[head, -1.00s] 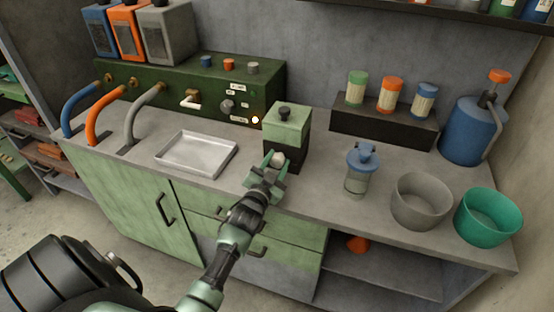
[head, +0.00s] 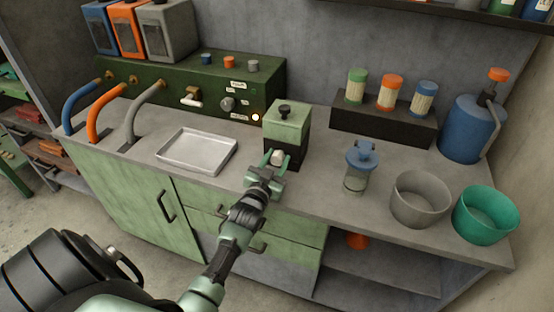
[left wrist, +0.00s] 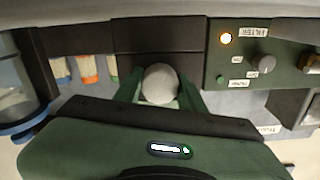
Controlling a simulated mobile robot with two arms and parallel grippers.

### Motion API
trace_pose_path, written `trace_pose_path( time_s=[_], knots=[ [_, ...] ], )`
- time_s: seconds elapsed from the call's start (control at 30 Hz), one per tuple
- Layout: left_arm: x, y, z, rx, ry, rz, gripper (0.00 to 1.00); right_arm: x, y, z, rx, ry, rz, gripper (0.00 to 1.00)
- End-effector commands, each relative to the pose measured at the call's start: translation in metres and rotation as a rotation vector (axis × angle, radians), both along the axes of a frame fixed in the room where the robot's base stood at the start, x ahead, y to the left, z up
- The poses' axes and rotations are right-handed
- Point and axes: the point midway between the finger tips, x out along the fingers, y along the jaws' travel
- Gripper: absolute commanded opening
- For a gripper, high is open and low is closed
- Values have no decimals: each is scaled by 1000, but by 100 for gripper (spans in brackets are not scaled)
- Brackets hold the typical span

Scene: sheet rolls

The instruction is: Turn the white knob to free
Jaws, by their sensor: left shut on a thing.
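The white knob (head: 277,157) is a small round knob on the dark lower front of a box with a green top (head: 288,122), standing on the counter. It also shows in the left wrist view (left wrist: 160,84) as a pale disc. My left gripper (head: 274,160) is at the front of this box, with its two green fingers on either side of the knob, shut on it. In the left wrist view the fingers (left wrist: 160,92) flank the knob closely. I see no readable mark around the knob. My right gripper is not in view.
A metal tray (head: 196,152) lies left of the box. A green panel (head: 150,88) with knobs, a tap and a glowing lamp stands behind. To the right are a blue-lidded jar (head: 357,172), a grey bowl (head: 420,200) and a teal bowl (head: 487,215).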

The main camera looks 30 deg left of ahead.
Motion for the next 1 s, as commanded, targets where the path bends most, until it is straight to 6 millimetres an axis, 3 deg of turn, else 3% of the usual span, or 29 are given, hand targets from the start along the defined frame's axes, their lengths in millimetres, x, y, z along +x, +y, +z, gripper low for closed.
trace_pose_path(
  time_s=[0.03, 0.1, 0.47, 0.8, 1.0],
  knots=[
    [-1, 0, -3, -1, 6, 0, 42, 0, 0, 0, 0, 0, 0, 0],
    [-1, 0, -3, -1, 6, 0, 61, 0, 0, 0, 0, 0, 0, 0],
    [-3, -1, -1, 0, 2, -1, 61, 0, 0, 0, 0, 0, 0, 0],
    [-55, -13, -3, 0, 6, 0, 61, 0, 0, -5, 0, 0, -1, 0],
    [-74, -18, -3, 0, 5, 0, 61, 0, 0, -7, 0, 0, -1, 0]
  ],
)
